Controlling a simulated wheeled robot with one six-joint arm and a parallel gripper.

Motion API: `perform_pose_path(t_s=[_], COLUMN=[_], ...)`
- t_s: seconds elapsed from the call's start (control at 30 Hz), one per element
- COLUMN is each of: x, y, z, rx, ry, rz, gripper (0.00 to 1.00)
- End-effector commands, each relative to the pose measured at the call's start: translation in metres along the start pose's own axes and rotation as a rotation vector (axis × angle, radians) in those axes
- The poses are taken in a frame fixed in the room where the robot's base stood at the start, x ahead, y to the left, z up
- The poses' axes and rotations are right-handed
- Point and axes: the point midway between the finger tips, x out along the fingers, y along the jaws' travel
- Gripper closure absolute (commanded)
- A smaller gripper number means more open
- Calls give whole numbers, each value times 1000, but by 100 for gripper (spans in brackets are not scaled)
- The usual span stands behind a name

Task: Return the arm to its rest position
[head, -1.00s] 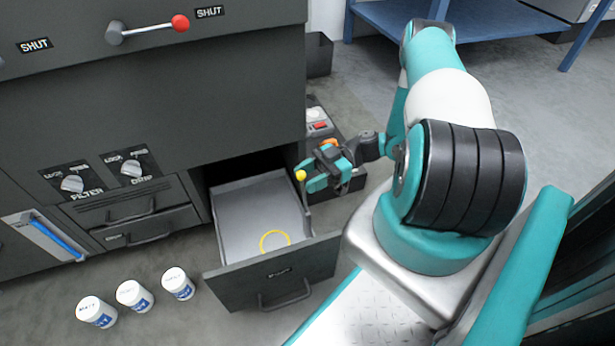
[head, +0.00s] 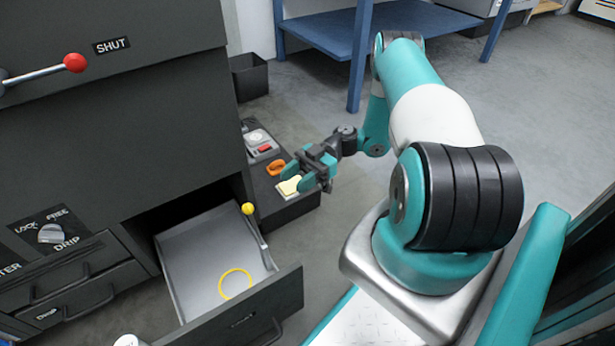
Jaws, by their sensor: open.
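My gripper (head: 294,178) is at the end of my teal and white arm, right of the open drawer. Its jaws are apart, over or just above a dark low box. A pale yellow block (head: 289,187) shows at the fingertips; I cannot tell whether it touches them. An orange ring-shaped piece (head: 276,168) lies on the dark box just left of the gripper.
The drawer (head: 190,255) is pulled out of the dark cabinet (head: 110,140), with a yellow ring (head: 235,283) inside and a yellow ball (head: 248,208) at its right side. The low box (head: 290,207) has switches.

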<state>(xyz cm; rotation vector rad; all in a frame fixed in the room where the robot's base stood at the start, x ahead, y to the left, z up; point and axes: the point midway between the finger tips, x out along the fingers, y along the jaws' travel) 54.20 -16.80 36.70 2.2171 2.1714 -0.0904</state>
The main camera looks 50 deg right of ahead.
Motion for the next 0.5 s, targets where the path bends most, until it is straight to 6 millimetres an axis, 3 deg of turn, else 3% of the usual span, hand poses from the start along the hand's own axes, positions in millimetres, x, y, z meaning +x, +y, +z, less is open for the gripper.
perform_pose_path(t_s=[0.5], x=[6], y=[2], z=[0], rx=[-1], ry=[-2], rz=[-14], gripper=[55])
